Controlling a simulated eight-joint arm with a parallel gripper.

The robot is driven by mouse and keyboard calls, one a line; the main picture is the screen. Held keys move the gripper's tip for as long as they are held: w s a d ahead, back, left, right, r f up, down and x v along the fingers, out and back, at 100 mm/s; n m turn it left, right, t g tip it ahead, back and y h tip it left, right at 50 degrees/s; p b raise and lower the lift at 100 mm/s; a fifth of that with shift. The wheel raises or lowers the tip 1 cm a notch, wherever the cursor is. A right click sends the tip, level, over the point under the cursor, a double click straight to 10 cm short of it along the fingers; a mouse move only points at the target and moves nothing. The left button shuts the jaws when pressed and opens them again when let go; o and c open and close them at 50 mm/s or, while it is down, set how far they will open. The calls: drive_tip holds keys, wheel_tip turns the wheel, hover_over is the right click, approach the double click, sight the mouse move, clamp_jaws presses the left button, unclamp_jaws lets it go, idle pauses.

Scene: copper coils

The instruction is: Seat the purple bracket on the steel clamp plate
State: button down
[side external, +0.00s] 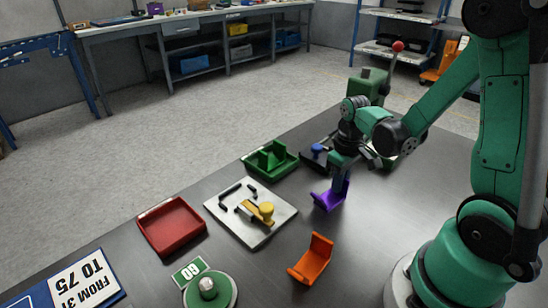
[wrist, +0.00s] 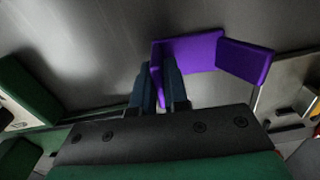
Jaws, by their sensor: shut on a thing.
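The purple bracket (side external: 326,201) is an angled piece with upright ends, just right of the steel clamp plate in the side view. My gripper (side external: 343,184) is shut on one upright end of it from above. The wrist view shows the fingers (wrist: 161,76) on either side of that end, with the rest of the bracket (wrist: 195,53) reaching right. I cannot tell whether the bracket touches the table. The steel clamp plate (side external: 247,232) lies flat, with black corner stops and a yellow-topped clamp. Its edge shows at right in the wrist view (wrist: 283,80).
An orange bracket (side external: 313,259) lies in front of the purple one. A red tray (side external: 171,227) is left of the plate, and a green fixture (side external: 270,161) is behind it. A round green button base (side external: 210,290) with a GO label is at the front. Bare table separates bracket and plate.

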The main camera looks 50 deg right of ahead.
drive_tip(key=shift+r, duration=0.15)
drive_tip(key=shift+r, duration=2.35)
drive_tip(key=w+a+r+n, duration=0.1)
drive_tip(key=w+a+r, duration=0.3)
drive_tip(key=w+a, duration=1)
drive_tip(key=shift+s+d+f, duration=0.1)
drive_tip(key=shift+d+f, duration=0.05)
drive_tip(key=shift+f, duration=2.95)
drive_tip(key=shift+f, duration=0.75)
